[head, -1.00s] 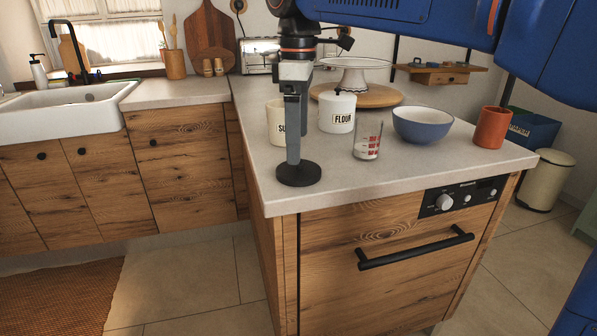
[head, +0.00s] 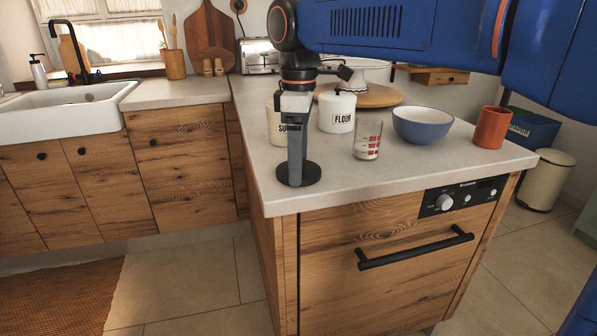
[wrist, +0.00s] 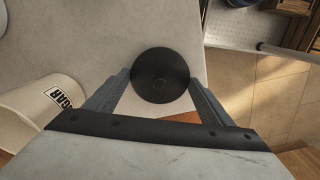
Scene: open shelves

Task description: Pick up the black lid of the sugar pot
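The black lid (head: 312,174) is a round disc lying flat on the counter near its front left corner. It also shows in the wrist view as a dark disc with a small central knob (wrist: 160,72). My gripper (head: 296,180) points down at the lid. In the wrist view my gripper (wrist: 161,76) is open, with one finger on each side of the lid; I cannot tell whether they touch it. The cream sugar pot (head: 275,128) stands behind my gripper, partly hidden by it; its open top and label show in the wrist view (wrist: 40,115).
Behind and right on the counter (head: 390,185) stand a flour pot (head: 337,112), a measuring glass (head: 367,139), a blue bowl (head: 422,125) and an orange cup (head: 492,128). The counter's front edge is close to the lid. The counter's front right is clear.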

